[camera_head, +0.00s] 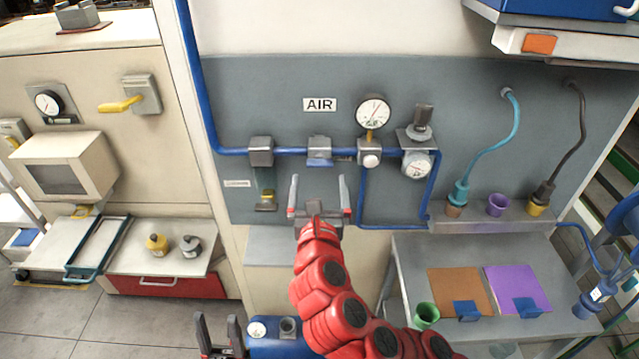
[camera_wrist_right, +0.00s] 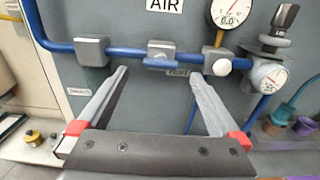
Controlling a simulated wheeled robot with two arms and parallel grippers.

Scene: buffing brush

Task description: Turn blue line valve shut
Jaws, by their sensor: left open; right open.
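A blue pipe (camera_head: 285,150) runs along the grey panel under the AIR sign. A grey valve block (camera_head: 320,144) sits on it and also shows in the right wrist view (camera_wrist_right: 161,47). A blue part, possibly its handle, lies along the block's lower edge, in line with the pipe. My right gripper (camera_head: 319,182) is open and empty, just below this valve. In the right wrist view, its fingertips (camera_wrist_right: 158,74) point up at the panel, one on each side of the valve, apart from it. My left gripper (camera_head: 220,325) is open and empty, low at the bottom left.
Another grey block (camera_head: 261,151) is on the pipe to the left. A pressure gauge (camera_head: 373,112) and a regulator (camera_head: 417,160) are to the right. A yellow fitting (camera_head: 266,200) hangs lower left of the valve. A grey bench (camera_head: 400,262) stands at lower right.

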